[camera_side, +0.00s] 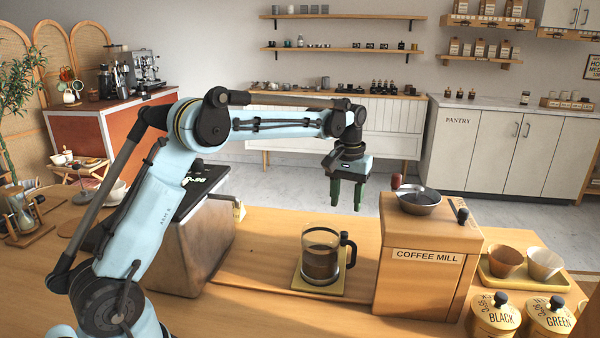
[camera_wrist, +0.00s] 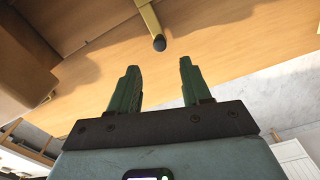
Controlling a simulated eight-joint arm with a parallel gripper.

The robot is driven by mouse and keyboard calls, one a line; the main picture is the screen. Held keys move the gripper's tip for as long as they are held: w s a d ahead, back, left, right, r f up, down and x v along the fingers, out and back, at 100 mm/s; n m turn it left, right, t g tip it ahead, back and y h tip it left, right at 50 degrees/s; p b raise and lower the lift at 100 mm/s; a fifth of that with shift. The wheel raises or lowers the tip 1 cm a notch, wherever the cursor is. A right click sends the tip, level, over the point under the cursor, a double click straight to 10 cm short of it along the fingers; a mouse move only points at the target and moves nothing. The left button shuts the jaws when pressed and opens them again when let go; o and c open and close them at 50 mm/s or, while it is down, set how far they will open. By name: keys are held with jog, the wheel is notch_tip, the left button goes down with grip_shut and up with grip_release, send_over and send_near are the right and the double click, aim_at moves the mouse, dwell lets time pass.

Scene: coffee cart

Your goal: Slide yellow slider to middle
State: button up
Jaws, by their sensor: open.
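A flat yellow plate (camera_side: 318,291), the likely yellow slider, lies on the wooden counter under a glass pot (camera_side: 321,257) of dark coffee. My gripper (camera_side: 347,207) is open and empty, with green fingers pointing down. It hangs above the counter's far side, behind and above the pot. In the wrist view, my gripper (camera_wrist: 158,68) has a clear gap between its fingers.
The coffee mill (camera_side: 426,262) stands right of the pot, with a metal bowl (camera_side: 418,203) on top. A dark-topped machine (camera_side: 205,240) stands on the left. Cups on a yellow tray (camera_side: 527,284) and lidded jars (camera_side: 494,318) are farther right. Counter left of the pot is clear.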

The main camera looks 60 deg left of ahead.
jog(key=shift+r, duration=0.95)
jog(key=s+d+r+m+t, duration=0.35)
jog(key=s+d+r, duration=0.2)
jog(key=s, duration=0.45)
jog(key=s+d+f+m+t, duration=0.2)
jog(key=s+f, duration=0.4)
jog(key=s, duration=0.5)
jog(key=shift+s+d+t, duration=0.15)
jog(key=shift+d+t, duration=0.7)
jog(key=shift+d, duration=0.35)
